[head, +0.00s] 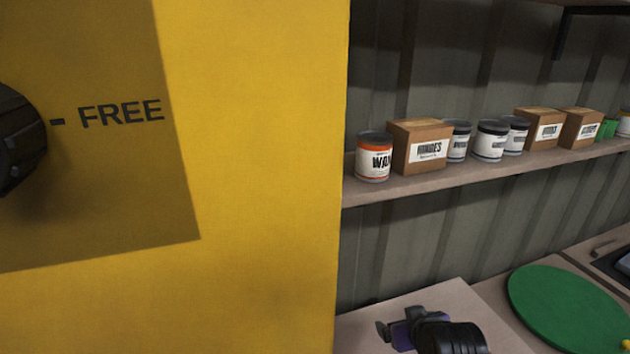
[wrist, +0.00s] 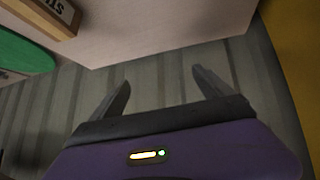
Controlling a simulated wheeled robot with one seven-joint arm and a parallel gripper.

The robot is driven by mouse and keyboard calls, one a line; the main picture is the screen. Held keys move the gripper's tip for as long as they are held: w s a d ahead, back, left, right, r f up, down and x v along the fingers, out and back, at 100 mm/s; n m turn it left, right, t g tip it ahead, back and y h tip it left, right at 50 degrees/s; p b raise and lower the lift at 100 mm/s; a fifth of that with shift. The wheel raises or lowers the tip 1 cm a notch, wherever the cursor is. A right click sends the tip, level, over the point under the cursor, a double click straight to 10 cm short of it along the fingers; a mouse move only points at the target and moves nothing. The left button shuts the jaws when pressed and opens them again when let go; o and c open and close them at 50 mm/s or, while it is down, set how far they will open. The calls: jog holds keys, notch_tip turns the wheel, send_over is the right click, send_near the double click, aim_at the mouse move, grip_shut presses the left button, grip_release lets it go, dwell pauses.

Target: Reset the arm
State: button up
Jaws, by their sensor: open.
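My gripper (head: 393,328) shows at the bottom of the head view, dark and purple, in front of a pale bench top. In the wrist view my gripper (wrist: 160,85) has its two dark fingers spread apart with nothing between them. Past the fingers are a grey ribbed wall and a pale flat surface. The rest of my arm is mostly out of the frame.
A large yellow panel (head: 270,180) marked FREE, with a black knob (head: 20,138), fills the left. A shelf (head: 400,188) holds several cans and boxes. A green disc (head: 568,308) lies right of my gripper.

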jog(key=s+r+m+t+b, duration=0.1)
jog(key=s+r+t+b, duration=0.1)
jog(key=s, duration=2)
jog(key=s+r+m+t+b, duration=0.1)
jog(key=s+t, duration=0.3)
jog(key=s, duration=1.9)
jog(key=shift+r+b, duration=0.4)
jog(key=shift+b, duration=0.3)
jog(key=shift+a, duration=0.1)
jog(key=shift+c, duration=0.4)
